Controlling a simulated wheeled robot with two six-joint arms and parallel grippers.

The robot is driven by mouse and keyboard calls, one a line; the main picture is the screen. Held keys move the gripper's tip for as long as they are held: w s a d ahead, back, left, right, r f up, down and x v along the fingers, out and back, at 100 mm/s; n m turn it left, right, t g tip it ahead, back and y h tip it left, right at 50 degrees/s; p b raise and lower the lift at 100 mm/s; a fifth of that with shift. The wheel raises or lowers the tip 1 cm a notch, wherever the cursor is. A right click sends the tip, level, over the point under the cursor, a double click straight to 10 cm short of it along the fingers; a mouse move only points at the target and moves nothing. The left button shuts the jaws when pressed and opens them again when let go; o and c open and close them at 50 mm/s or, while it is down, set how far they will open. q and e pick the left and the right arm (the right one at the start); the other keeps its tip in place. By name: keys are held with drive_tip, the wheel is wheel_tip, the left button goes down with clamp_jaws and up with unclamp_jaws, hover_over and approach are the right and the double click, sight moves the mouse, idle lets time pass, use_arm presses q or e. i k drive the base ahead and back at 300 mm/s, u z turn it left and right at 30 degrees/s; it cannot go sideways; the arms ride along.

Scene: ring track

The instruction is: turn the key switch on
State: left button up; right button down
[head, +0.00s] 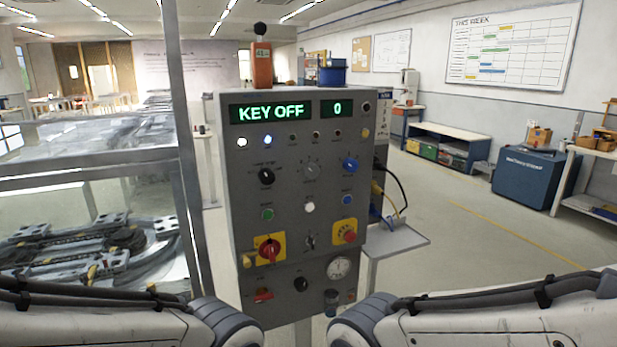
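A grey control panel (283,225) stands upright in the middle of the head view. Its green-lit display (274,111) reads "KEY OFF", and a smaller display (337,108) beside it reads "0". What looks like the key switch (310,242) is a small metallic piece low on the panel, between a red rotary handle (269,249) on a yellow plate and a red button (345,233) on a yellow plate. Its exact angle is too small to tell. My two arms show at the bottom left and bottom right, but neither gripper is in view.
The panel also carries a black knob (266,176), a blue knob (349,165), coloured buttons, a round gauge (339,268) and a red lever (263,294). A glass-walled enclosure (90,220) stands close on the left. A small shelf (402,238) juts out at right. Floor beyond is open.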

sight(310, 240)
drive_tip(key=k, duration=0.5)
drive_tip(key=z, duration=0.55)
drive_tip(key=i, duration=1)
drive_tip(key=u, duration=0.6)
